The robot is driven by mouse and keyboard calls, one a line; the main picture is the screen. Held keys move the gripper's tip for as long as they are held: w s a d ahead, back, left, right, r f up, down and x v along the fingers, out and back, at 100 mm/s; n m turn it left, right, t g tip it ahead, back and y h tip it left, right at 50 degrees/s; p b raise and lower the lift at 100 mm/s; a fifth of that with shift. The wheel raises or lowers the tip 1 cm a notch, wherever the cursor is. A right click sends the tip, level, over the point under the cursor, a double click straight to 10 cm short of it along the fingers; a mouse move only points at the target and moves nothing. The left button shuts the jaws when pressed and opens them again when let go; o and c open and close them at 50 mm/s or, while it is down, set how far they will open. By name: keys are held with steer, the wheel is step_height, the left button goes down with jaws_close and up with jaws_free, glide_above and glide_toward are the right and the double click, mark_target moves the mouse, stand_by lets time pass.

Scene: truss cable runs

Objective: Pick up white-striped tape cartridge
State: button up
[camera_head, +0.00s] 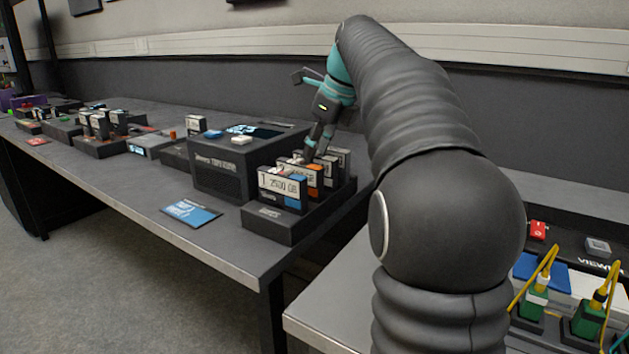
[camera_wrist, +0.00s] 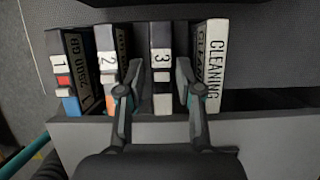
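In the wrist view several tape cartridges stand in a row. The one labelled 3 (camera_wrist: 161,38) has a white stripe low on its spine. My gripper (camera_wrist: 159,66) is open, with one finger on each side of cartridge 3; I cannot tell whether either finger touches it. Cartridge 2 (camera_wrist: 107,42) is to its left and the white CLEANING cartridge (camera_wrist: 214,60) to its right. Cartridge 1 (camera_wrist: 62,70), with red and blue marks, is at the far left. In the head view my gripper (camera_head: 312,150) reaches down into the row from behind, and cartridge 3 is mostly hidden.
The cartridges stand in a dark rack (camera_head: 268,222) near the front right end of the long desk. A black box unit (camera_head: 222,170) is left of it, and a blue card (camera_head: 190,212) lies in front. More equipment stands farther left. Cabled gear (camera_head: 560,290) is at the right.

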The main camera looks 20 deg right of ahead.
steer(key=b+x, duration=0.1)
steer(key=x, duration=0.3)
steer(key=shift+f, duration=0.45)
steer(key=shift+d, duration=0.1)
jaws_close()
steer(key=shift+r, duration=0.15)
